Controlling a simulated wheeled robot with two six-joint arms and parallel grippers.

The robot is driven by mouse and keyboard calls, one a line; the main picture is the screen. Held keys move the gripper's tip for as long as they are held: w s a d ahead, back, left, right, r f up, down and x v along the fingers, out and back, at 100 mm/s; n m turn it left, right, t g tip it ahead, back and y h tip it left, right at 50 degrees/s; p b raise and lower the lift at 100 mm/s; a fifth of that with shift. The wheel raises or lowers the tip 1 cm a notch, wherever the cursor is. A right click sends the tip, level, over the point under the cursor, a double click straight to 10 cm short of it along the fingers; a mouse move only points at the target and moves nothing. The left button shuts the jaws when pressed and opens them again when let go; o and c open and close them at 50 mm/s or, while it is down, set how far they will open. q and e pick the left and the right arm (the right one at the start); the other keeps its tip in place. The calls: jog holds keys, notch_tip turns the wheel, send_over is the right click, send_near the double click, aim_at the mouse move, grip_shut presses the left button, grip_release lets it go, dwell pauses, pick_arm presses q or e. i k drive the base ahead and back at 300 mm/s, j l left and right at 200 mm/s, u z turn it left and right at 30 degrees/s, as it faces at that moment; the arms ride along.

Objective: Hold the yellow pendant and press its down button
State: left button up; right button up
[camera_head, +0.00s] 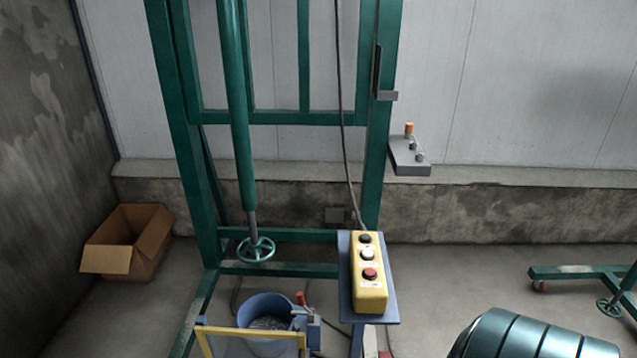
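The yellow pendant (370,294) lies on a small blue-grey stand (391,309) in the lower middle of the head view. A dark cable (344,130) runs up from its far end. Its top face has a dark button (365,239) at the far end, a white button (367,255) in the middle and a red button (370,273) nearer me. I cannot read the labels, so I cannot tell which button is down. Neither of my grippers shows in the view, and nothing is touching the pendant.
A green frame (180,130) with a handwheel (256,249) stands behind the pendant. A blue bucket (262,302) and yellow rail (250,333) are left of the stand. A cardboard box (150,237) is far left. A dark green ribbed cylinder (530,335) is at lower right.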

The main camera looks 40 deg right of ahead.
aim_at(368, 253)
jog(key=k+l+u, duration=0.4)
jog(key=l, duration=0.45)
jog(key=k+l+u, duration=0.4)
jog(key=l, duration=0.4)
jog(key=k+l+u, duration=0.4)
jog(key=k+l, duration=0.15)
jog(key=k, duration=0.1)
